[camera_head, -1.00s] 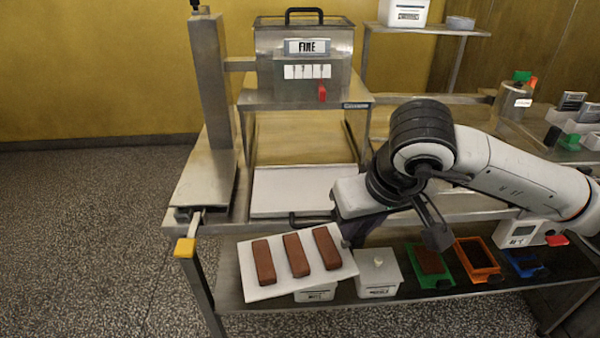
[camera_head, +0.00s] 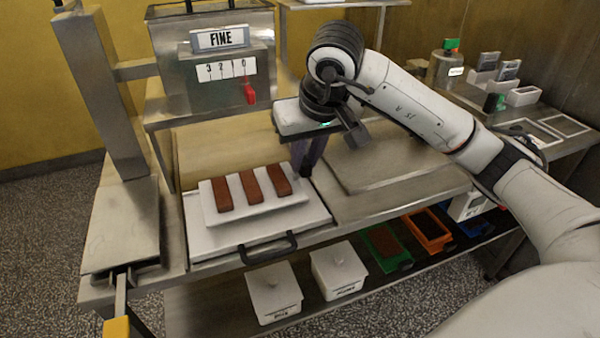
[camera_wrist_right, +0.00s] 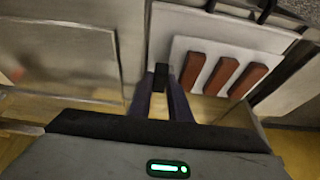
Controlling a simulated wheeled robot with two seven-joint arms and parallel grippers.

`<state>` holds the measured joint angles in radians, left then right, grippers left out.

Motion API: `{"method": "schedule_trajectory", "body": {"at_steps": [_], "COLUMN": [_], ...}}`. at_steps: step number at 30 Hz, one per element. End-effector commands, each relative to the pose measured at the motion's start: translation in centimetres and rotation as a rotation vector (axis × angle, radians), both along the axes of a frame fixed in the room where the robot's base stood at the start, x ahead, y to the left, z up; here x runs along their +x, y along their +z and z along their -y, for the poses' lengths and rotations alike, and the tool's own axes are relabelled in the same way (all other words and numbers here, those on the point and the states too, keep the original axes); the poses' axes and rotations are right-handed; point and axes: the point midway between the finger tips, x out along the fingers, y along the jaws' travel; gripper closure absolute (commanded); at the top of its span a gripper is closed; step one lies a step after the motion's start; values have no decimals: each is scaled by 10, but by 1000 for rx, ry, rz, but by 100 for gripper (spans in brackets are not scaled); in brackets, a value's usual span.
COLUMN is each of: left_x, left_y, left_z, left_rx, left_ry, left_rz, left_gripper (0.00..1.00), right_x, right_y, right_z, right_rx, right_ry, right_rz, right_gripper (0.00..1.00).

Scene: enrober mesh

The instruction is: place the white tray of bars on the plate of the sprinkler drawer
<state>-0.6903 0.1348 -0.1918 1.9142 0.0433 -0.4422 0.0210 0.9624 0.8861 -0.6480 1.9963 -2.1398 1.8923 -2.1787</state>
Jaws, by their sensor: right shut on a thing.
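The white tray (camera_head: 257,213) carries three brown bars (camera_head: 250,187) in a row. It is over the white plate (camera_head: 215,241) of the sprinkler drawer, in front of the machine marked FINE (camera_head: 218,62). I cannot tell whether the tray touches the plate. My right gripper (camera_head: 304,168) is at the tray's right end, shut on its edge. In the right wrist view its dark fingers (camera_wrist_right: 163,80) meet the edge of the tray (camera_wrist_right: 215,52), and the bars lie to the right. My left gripper is not in view.
The drawer's black handle (camera_head: 268,248) sticks out in front. A metal panel (camera_head: 385,160) lies right of the plate. Two lidded white tubs (camera_head: 272,292) and green and orange bins (camera_head: 428,230) stand on the shelf below. A steel post (camera_head: 100,90) stands left.

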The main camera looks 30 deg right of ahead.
Motion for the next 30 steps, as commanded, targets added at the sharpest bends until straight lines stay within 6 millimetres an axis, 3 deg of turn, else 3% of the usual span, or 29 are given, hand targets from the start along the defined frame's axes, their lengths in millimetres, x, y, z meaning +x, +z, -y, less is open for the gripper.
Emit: {"method": "schedule_trajectory", "body": {"at_steps": [6,19,20,23,30], "left_x": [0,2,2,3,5], "left_y": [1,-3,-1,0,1], "left_z": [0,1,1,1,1], "left_rx": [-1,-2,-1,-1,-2], "left_ry": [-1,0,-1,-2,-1], "left_rz": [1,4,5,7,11], "left_gripper": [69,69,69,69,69], "right_x": [-1,0,0,0,0], "right_y": [-32,-41,-40,-40,-40], "right_z": [0,0,0,0,0], "right_rx": [2,1,1,1,1], "right_ry": [-1,0,1,1,1], "right_rz": [-3,1,0,-1,-1], "right_gripper": [100,100,80,64,64]}}
